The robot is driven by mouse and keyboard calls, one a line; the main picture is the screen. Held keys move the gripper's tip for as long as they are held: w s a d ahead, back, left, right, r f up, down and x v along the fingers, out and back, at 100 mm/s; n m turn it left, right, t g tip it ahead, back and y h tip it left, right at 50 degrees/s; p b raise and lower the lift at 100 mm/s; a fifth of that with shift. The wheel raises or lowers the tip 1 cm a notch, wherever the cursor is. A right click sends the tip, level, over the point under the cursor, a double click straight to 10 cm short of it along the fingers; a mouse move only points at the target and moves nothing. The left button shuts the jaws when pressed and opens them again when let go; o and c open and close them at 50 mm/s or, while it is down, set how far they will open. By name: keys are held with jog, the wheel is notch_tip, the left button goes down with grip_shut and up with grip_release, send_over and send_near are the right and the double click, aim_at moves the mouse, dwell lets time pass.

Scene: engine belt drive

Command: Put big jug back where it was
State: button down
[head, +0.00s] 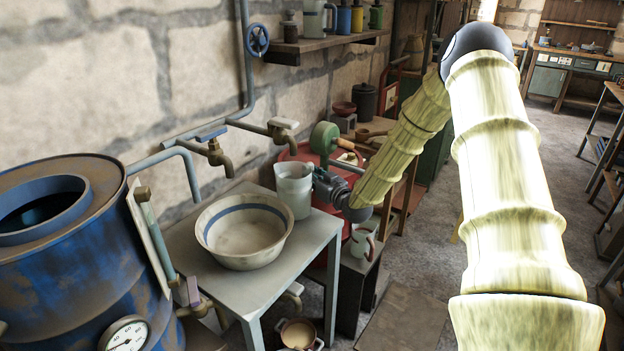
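A big pale grey-white jug (292,191) stands upright, or nearly so, at the back right of the small grey table (325,226), right behind the basin. My gripper (318,180) is at the jug's right side, where its handle would be. Its fingers are dark and small here, and I cannot tell whether they are closed on the jug. Whether the jug's base touches the table is partly hidden by the basin. A smaller pale jug (361,244) stands lower, to the right. A grey jug (314,18) stands on the wall shelf (325,45).
A wide white basin (243,232) with a blue band fills the table's front. Brass taps (217,156) reach over from the wall. A rusty blue drum (60,260) with a gauge stands at left. A red drum (345,172) is behind my gripper. Open floor (440,240) lies right.

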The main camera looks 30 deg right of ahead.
jog(key=shift+f, duration=0.75)
jog(key=shift+f, duration=0.15)
jog(key=c, duration=1.5)
grip_release()
jog(key=shift+o, duration=0.2)
jog(key=shift+s, duration=0.1)
jog(key=s, duration=1.1)
jog(key=shift+s+d, duration=0.15)
jog(key=shift+s, duration=0.25)
